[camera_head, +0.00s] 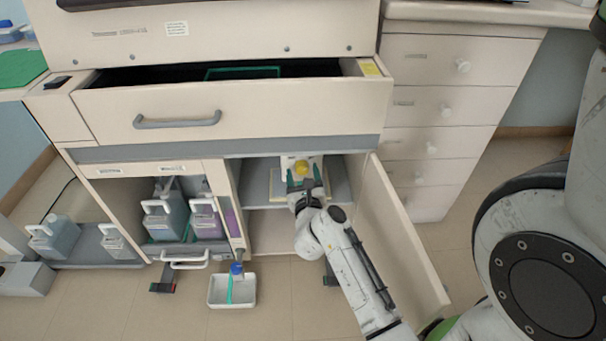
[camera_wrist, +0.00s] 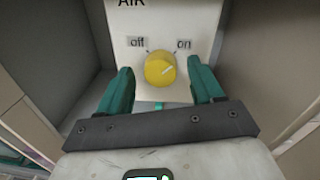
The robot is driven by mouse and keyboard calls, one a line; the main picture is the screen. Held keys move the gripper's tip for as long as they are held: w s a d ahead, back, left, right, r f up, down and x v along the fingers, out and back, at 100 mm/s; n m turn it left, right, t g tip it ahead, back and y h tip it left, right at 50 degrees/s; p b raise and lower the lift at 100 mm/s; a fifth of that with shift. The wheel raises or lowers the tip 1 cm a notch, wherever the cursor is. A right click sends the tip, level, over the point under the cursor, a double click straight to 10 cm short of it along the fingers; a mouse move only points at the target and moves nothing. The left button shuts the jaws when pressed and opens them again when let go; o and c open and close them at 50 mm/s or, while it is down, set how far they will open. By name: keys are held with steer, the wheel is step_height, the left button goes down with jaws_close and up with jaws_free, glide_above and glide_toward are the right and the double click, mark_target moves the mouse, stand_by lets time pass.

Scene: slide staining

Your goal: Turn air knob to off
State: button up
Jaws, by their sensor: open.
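The yellow air knob (camera_wrist: 160,69) sits on a white panel (camera_wrist: 124,28) marked AIR, with an "off" label (camera_wrist: 137,41) at its upper left and an "on" label (camera_wrist: 184,44) at its upper right. In the head view the knob (camera_head: 301,168) is inside the open lower compartment. My gripper (camera_wrist: 162,80) is open, with one green finger on each side of the knob in the picture. I see gaps between fingers and knob; the depth is hard to tell.
The compartment door (camera_head: 400,235) stands open at the right of my arm. The compartment walls are close on both sides. A drawer (camera_head: 240,110) is pulled out above. A small white tray (camera_head: 232,303) sits low at the left, and bottles (camera_head: 168,217) stand in the left compartment.

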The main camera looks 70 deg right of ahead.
steer(key=shift+d, duration=0.2)
steer(key=c, duration=1.1)
